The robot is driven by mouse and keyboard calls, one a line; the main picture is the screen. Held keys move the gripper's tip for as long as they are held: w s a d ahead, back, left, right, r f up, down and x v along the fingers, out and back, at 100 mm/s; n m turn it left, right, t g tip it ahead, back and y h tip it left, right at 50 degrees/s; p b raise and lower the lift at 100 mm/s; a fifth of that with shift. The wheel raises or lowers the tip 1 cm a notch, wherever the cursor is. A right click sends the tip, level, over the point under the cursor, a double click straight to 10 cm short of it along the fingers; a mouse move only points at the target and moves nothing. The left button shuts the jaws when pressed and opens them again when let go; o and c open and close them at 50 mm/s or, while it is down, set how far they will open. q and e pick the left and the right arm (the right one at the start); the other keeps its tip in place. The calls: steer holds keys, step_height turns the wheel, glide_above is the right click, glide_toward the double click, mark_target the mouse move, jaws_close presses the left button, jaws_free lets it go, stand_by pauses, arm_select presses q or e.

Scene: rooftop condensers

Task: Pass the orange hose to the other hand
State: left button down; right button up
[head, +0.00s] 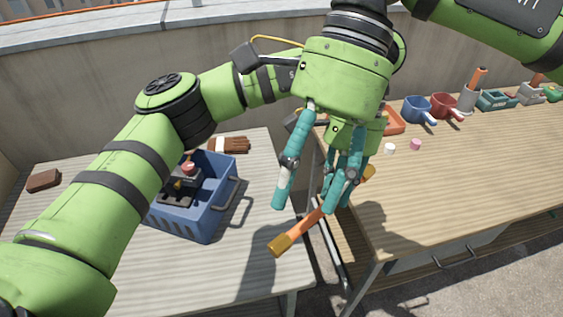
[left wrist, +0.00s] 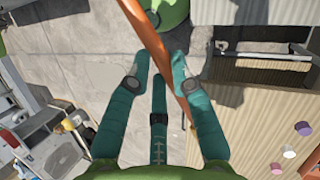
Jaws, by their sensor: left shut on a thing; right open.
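The orange hose (head: 305,223) slants in the air over the gap between the two tables, with yellow-orange ends. My right gripper (head: 307,205) is in front of it, pointing down, its teal fingers spread around the hose's near part without a visible grip. My left gripper is mostly hidden behind the right one in the head view. In the left wrist view, the left gripper's fingers (left wrist: 161,68) are at the hose (left wrist: 150,38), which runs between them and along the right finger; the left gripper is shut on it. The exact contact is partly hidden.

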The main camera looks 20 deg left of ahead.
mark_target(291, 232)
steer(key=w+a+f+n+t+h, duration=0.3)
steer(key=a+n+t+h, duration=0.1)
steer(key=n+t, duration=0.1)
steer(key=shift+t+y, duration=0.3)
steer(key=f, duration=0.4)
steer(key=d+f, duration=0.1)
steer(key=f, duration=0.2)
steer(key=d+f, duration=0.1)
steer(key=f, duration=0.3)
steer(key=shift+s+d+f, duration=0.1)
steer(key=shift+s+f, duration=0.2)
steer(key=shift+s, duration=0.05)
jaws_close()
jaws_free()
